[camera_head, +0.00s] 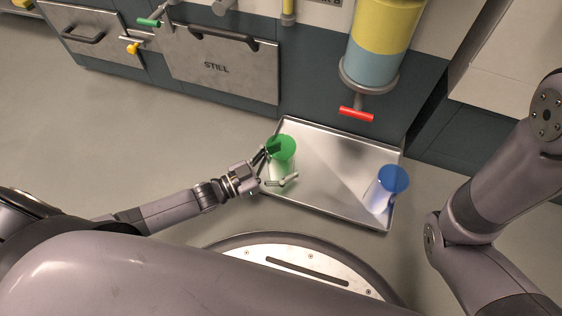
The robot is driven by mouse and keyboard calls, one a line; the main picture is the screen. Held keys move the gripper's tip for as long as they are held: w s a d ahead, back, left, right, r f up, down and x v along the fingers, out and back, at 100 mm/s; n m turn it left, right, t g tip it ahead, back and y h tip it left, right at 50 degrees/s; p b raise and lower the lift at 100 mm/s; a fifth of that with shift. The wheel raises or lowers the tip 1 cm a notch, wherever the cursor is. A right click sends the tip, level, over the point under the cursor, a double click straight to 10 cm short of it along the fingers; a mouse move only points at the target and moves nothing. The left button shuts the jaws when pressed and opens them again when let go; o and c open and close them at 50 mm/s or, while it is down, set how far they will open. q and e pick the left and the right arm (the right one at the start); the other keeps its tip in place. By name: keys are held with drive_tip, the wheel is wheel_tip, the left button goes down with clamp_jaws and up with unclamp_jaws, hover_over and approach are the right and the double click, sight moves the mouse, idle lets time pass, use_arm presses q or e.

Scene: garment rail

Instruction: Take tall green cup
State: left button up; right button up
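A tall green cup (284,149) stands at the left end of a metal tray (331,146). Its upper part is green and its lower part looks pale. My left gripper (276,168) reaches in from the left with its fingers spread, one finger by the cup's left side and one low in front of it. The cup is at or between the fingers; I cannot tell whether they touch it. My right arm (490,200) shows at the right, but its gripper is out of view.
A blue cup (390,182) stands at the tray's right end. A yellow and blue tank (380,40) with a red tap handle (356,114) hangs behind the tray. A metal panel marked STILL (222,68) is at the back left. The floor left of the tray is clear.

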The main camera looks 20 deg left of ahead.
use_arm(q)
drive_tip(key=c, duration=0.9)
drive_tip(key=shift+c, duration=0.2)
